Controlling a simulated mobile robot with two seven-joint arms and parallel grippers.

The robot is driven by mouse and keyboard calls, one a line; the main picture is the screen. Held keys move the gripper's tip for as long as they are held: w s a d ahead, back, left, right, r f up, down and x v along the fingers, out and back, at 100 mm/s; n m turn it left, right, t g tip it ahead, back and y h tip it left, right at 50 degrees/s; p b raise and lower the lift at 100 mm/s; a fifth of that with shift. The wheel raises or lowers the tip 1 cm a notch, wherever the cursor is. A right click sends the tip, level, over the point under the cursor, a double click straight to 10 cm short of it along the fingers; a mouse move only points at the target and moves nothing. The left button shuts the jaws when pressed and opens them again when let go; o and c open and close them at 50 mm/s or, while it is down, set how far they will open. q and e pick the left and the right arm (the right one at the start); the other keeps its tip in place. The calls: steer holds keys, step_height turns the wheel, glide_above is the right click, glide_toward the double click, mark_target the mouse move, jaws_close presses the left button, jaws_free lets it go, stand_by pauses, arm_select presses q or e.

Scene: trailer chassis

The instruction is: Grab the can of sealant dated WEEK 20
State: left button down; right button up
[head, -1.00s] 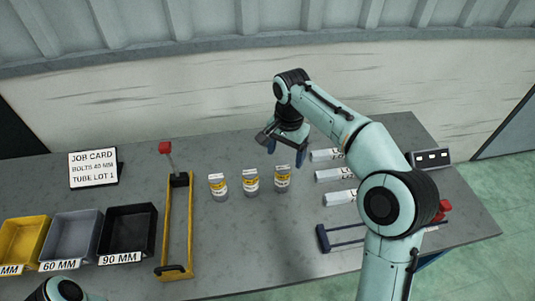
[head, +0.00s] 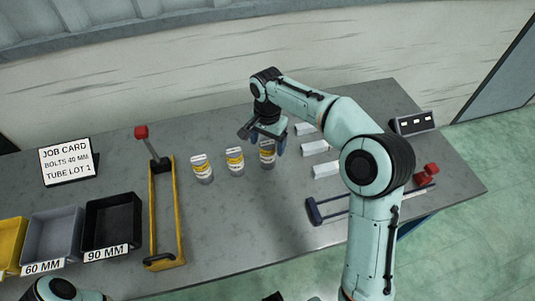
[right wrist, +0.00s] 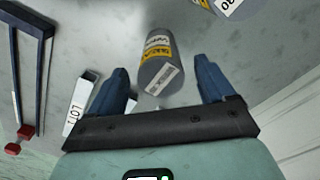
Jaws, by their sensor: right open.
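Three grey sealant cans with white and yellow labels stand in a row on the table: a left can (head: 202,169), a middle can (head: 235,162) and a right can (head: 267,158). Their week dates are too small to read in the head view. My right gripper (head: 265,139) is open just behind and above the right can, partly covering its top. In the right wrist view a can (right wrist: 160,62) lies between the open fingers' lines, beyond the tips, not held. Another can (right wrist: 225,4) is cut off at the top edge. My left gripper is out of view.
White lot-marked tubes (head: 315,148) lie right of the cans, near a blue-handled tool (head: 328,211). A yellow-framed tool (head: 165,215) lies left, beside a black 90 MM bin (head: 112,222) and a grey bin (head: 52,235). A job card (head: 66,161) stands behind. The front table middle is clear.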

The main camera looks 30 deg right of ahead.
step_height(320, 180, down, 3)
steer(key=shift+r, duration=0.15)
steer(key=c, duration=1.3)
steer(key=shift+r, duration=0.1)
